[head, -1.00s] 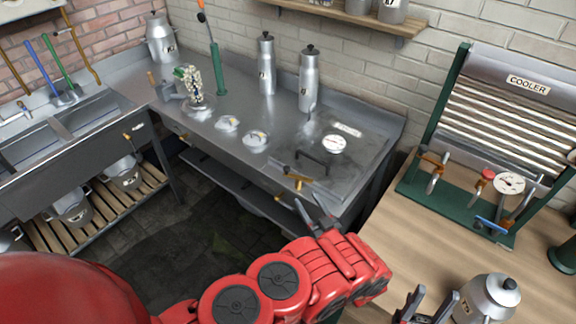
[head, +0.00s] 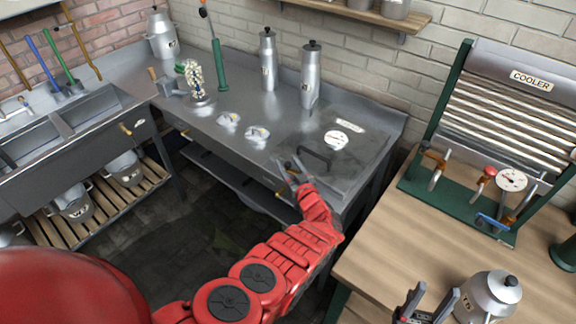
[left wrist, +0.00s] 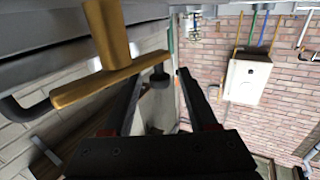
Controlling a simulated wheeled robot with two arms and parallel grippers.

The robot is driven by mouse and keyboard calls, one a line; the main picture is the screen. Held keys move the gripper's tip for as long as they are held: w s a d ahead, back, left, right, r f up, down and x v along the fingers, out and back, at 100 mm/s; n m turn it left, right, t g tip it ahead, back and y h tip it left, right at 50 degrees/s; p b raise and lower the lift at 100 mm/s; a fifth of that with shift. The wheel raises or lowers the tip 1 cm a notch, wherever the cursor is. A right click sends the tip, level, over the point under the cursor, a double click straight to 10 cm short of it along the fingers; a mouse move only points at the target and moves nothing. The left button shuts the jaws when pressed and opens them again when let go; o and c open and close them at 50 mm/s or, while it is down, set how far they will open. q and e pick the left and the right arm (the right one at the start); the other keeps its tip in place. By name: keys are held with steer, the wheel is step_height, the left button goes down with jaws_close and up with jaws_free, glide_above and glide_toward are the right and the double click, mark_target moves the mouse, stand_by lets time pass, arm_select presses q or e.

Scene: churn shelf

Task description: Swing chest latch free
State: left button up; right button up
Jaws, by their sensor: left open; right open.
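The chest is set into the right end of the steel counter, with a flat lid (head: 352,165) carrying a dark handle (head: 316,158). Its brass latch is mostly hidden behind my left gripper (head: 290,172) in the head view. In the left wrist view the brass latch (left wrist: 108,40) shows large and close, T-shaped, with its crossbar beside the left-hand finger. My left gripper is open, its fingers apart with no latch clearly between them; contact cannot be told. My right gripper (head: 428,305) is open and empty by the wooden table, beside a metal churn (head: 487,298).
A round dial (head: 336,140) lies on the lid. Two tall metal bottles (head: 312,75) stand behind it on the counter. A green cooler rack (head: 455,195) with valves stands on the wooden table (head: 390,245) at right. Open floor lies before the counter.

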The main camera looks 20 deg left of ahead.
arm_select(q)
steer(key=shift+w+a, duration=0.1)
steer(key=shift+a, duration=0.05)
jaws_close()
steer(key=m+t+h+p, duration=0.1)
steer(key=p, duration=0.1)
steer(key=m+h+p, duration=0.1)
steer(key=p, duration=0.1)
steer(key=shift+w+r+t, duration=0.3)
steer(key=shift+r+t, duration=0.05)
steer(key=shift+t, duration=0.05)
steer(key=shift+w+f+m+t+h+p, duration=0.2)
steer(key=shift+m+t+h, duration=0.1)
steer(key=shift+h, duration=0.25)
steer(key=shift+w+f+m+t+h+p, duration=0.1)
steer(key=shift+m+t+h+p, duration=0.15)
steer(key=shift+h, duration=0.3)
steer(key=shift+m, duration=0.25)
jaws_free()
steer(key=shift+d, duration=0.2)
